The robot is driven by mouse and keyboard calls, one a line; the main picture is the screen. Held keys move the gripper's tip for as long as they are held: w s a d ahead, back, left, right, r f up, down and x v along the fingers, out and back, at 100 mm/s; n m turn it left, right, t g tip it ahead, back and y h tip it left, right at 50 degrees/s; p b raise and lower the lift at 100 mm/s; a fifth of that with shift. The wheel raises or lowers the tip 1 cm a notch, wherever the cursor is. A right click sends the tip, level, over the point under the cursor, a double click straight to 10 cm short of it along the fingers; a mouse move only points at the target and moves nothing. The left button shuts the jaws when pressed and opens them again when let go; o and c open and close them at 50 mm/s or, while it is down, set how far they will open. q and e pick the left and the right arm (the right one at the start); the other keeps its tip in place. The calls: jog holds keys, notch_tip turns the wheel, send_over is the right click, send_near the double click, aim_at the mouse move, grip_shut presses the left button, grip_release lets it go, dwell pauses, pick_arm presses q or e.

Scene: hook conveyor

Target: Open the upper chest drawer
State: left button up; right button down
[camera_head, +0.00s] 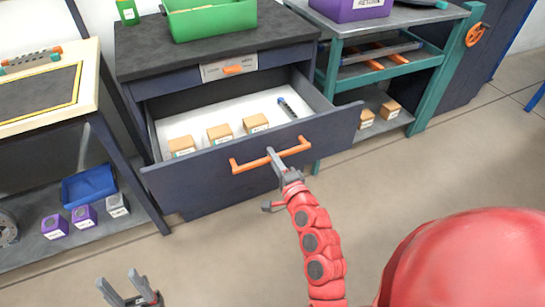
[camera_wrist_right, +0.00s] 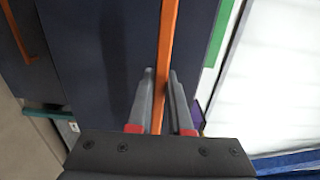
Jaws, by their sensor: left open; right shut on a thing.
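The dark chest (camera_head: 222,190) stands in the middle of the head view. A wide drawer (camera_head: 180,178) with an orange bar handle (camera_head: 292,151) is pulled well out of it. Three small tan boxes and a dark marker-like object lie on its white bottom. My right gripper (camera_head: 271,154) is shut on the middle of the handle; the wrist view shows the orange bar (camera_wrist_right: 167,40) between its fingers (camera_wrist_right: 160,88). My left gripper (camera_head: 129,284) is open and empty at the bottom left, away from the chest.
A green bin (camera_head: 215,22) stands on the chest top, under which is a pale plate with an orange piece (camera_head: 233,69). A wooden-topped table (camera_head: 88,75) stands left, a teal-framed rack (camera_head: 428,85) right. The floor in front is clear.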

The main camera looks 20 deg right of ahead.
jog(key=c, duration=0.8)
grip_release()
jog(key=shift+c, duration=0.2)
jog(key=s+p, duration=0.1)
jog(key=s, duration=1.6)
jog(key=shift+s+d+p, duration=0.2)
jog(key=shift+d+p, duration=0.05)
jog(key=shift+p, duration=0.05)
jog(key=shift+r, duration=0.1)
